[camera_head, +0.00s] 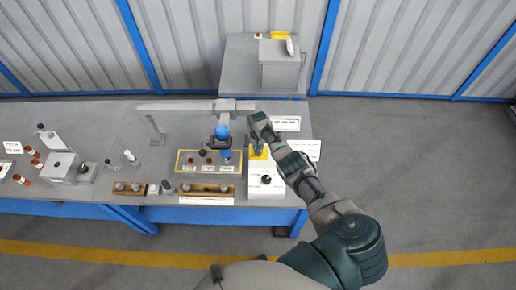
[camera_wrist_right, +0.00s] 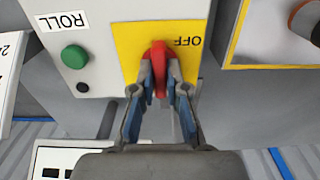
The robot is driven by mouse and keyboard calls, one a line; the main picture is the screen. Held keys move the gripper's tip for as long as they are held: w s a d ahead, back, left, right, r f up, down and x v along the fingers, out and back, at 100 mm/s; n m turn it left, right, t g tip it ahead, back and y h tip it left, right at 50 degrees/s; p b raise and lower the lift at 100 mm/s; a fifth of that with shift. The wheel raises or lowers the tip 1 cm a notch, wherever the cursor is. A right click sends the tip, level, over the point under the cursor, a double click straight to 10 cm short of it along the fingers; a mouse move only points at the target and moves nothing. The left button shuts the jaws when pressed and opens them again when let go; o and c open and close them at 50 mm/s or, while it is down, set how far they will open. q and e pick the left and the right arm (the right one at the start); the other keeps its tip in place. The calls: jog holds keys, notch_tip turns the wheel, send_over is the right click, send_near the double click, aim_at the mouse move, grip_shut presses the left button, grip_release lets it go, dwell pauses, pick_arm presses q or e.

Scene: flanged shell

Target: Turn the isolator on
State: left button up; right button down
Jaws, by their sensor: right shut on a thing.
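The isolator has a red handle (camera_wrist_right: 159,62) on a yellow plate (camera_wrist_right: 127,40), fixed to a light grey box. The word OFF, upside down in the right wrist view, is beside the handle. The handle stands nearly upright in that view. My right gripper (camera_wrist_right: 159,90) has its two fingers closed on either side of the handle. In the head view my right gripper (camera_head: 258,147) is at the yellow plate (camera_head: 263,154) on the white box, and hides the handle. My left gripper is not in view.
A green button (camera_wrist_right: 74,57) and a label reading ROLL are beside the yellow plate. A machine with a blue part (camera_head: 223,135) and a yellow-edged panel (camera_head: 187,168) stand just left of my right gripper. A grey cabinet (camera_head: 277,73) stands behind the bench.

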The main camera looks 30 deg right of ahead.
jog(key=shift+s+a+f, duration=0.1)
jog(key=shift+s+f, duration=0.25)
jog(key=shift+s, duration=0.05)
jog(key=c, duration=1.2)
grip_release()
jog(key=shift+r, duration=0.1)
jog(key=shift+w+r, duration=0.1)
jog(key=shift+w+r, duration=0.1)
jog(key=shift+w, duration=0.05)
jog(key=shift+r, duration=0.2)
notch_tip(320, 180, up, 11)
jog(key=shift+r, duration=0.15)
